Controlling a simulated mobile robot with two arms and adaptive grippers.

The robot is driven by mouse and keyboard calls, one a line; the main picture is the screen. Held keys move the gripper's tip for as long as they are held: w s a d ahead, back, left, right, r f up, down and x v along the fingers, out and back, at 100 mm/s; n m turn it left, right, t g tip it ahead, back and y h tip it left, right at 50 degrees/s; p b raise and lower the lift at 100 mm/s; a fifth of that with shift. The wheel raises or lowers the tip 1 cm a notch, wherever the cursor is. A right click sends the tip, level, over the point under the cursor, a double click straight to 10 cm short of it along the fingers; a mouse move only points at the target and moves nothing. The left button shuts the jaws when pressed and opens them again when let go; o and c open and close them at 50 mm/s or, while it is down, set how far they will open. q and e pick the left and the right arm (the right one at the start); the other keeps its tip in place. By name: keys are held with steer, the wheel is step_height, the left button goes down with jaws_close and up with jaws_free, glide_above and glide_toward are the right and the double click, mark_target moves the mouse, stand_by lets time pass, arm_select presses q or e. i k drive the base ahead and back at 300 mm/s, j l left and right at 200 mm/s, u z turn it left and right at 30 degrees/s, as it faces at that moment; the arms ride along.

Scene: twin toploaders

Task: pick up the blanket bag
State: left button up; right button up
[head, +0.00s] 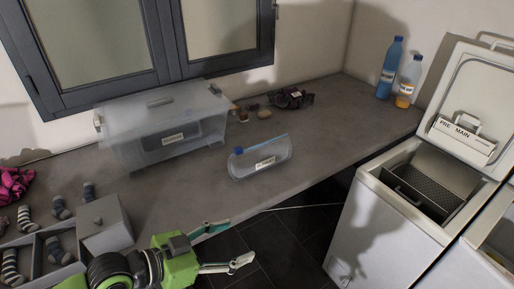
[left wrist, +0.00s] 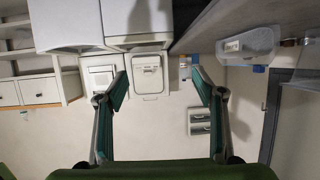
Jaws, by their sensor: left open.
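The blanket bag (head: 262,160) is a clear zip bag with a white label and a blue slider at its upper left. It stands near the front edge of the grey counter (head: 330,125). My left gripper (head: 232,246) is open and empty, in front of the counter edge and below the bag in the head view. In the left wrist view its two fingers (left wrist: 158,88) are spread wide with nothing between them. A clear item with a white label, seemingly the bag (left wrist: 250,42), shows at the upper right there. My right gripper is not in view.
A clear lidded tub (head: 163,125) stands behind the bag. A sock organiser (head: 105,222) is at left. Blue (head: 389,70) and orange (head: 408,82) bottles stand at the far right, beyond some dark clutter (head: 290,98). An open toploader (head: 385,215) stands at right. Counter right of the bag is clear.

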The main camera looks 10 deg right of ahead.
mark_target(258, 158)
steer(key=i, duration=1.1)
